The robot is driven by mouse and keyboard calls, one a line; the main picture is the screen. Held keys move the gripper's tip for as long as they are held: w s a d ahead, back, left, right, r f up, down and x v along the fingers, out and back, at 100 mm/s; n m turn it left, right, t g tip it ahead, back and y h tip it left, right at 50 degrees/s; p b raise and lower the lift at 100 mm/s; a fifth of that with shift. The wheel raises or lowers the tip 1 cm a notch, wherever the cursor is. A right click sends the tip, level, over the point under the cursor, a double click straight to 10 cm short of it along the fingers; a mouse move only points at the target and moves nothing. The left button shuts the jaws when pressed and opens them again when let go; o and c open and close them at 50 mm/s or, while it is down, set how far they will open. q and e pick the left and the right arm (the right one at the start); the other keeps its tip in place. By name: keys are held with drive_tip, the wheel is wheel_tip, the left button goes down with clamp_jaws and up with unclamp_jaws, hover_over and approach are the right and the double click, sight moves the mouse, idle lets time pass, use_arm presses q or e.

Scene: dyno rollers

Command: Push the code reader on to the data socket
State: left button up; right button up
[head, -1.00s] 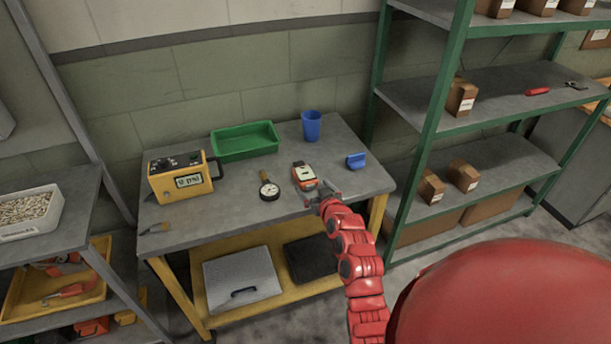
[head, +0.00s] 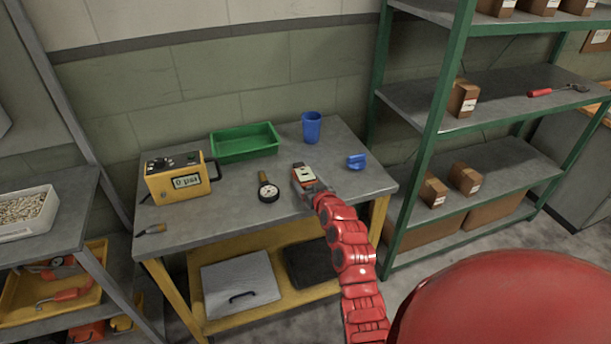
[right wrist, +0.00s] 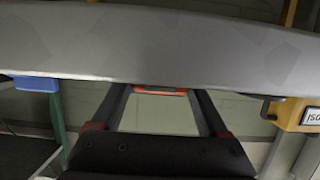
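The code reader seems to be the orange-and-white handheld device (head: 303,174) lying on the grey workbench (head: 215,212). My right gripper (head: 313,188) is low at its near end and overlaps it in the head view. In the right wrist view the two fingers (right wrist: 160,100) stand apart, with an orange edge of the device (right wrist: 160,91) between their tips. I cannot tell whether the fingers touch it. I cannot make out a data socket. My left gripper is not in view.
A yellow meter (head: 180,180) reading 0 psi, a round gauge (head: 268,189), a green tray (head: 245,144), a blue cup (head: 311,127) and a small blue part (head: 356,162) share the bench. A green-framed shelf (head: 440,120) stands close on the right.

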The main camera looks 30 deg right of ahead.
drive_tip(key=c, duration=0.5)
drive_tip(key=shift+r+p, duration=1.45)
drive_tip(key=shift+r, duration=1.6)
drive_tip(key=shift+f, duration=0.1)
